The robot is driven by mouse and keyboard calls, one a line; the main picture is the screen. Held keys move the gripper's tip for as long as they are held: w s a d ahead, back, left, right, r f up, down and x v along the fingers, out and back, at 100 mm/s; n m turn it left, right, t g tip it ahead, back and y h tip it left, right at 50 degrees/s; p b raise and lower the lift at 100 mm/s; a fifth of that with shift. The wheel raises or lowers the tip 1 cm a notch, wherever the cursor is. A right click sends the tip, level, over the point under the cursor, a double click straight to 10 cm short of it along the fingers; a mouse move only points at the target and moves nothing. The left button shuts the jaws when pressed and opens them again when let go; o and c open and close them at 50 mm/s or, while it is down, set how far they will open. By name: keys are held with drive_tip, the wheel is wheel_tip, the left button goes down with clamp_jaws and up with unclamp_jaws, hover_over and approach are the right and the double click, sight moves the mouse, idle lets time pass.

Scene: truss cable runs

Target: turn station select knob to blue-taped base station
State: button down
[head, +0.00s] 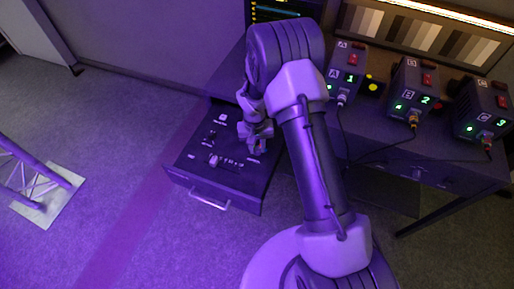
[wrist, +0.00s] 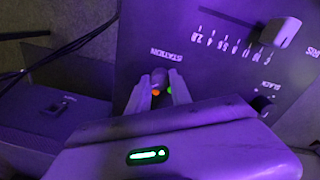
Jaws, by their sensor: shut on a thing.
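The station select knob (wrist: 159,76) shows in the wrist view between the fingertips of my gripper (wrist: 160,86), below the printed word STATION. My gripper is shut on it. An orange mark and a green mark show beside the knob between the fingers; its pointer direction is hard to tell. In the head view my gripper (head: 257,143) is down at the right part of the control panel (head: 190,173), and the knob is hidden there. Base stations 1 (head: 345,75), 2 (head: 412,88) and 3 (head: 482,110) stand on the bench. I cannot make out blue tape on any.
The panel also has a slider (wrist: 281,32) with a numbered scale and a small SLACK knob (wrist: 262,104). A handle (head: 209,202) is on its front. Cables hang from the stations. A truss foot (head: 47,195) stands at left; floor between is clear.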

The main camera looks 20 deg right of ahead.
sight(255, 149)
drive_tip(key=shift+m, duration=0.4)
drive_tip(key=c, duration=1.2)
unclamp_jaws()
drive_tip(key=shift+o, duration=0.2)
wheel_tip(255, 149, up, 17)
drive_tip(key=p, duration=0.5)
drive_tip(key=shift+a+r+p, duration=0.2)
drive_tip(key=shift+a+p, duration=0.1)
drive_tip(key=shift+a, duration=0.1)
drive_tip(key=shift+w, duration=0.1)
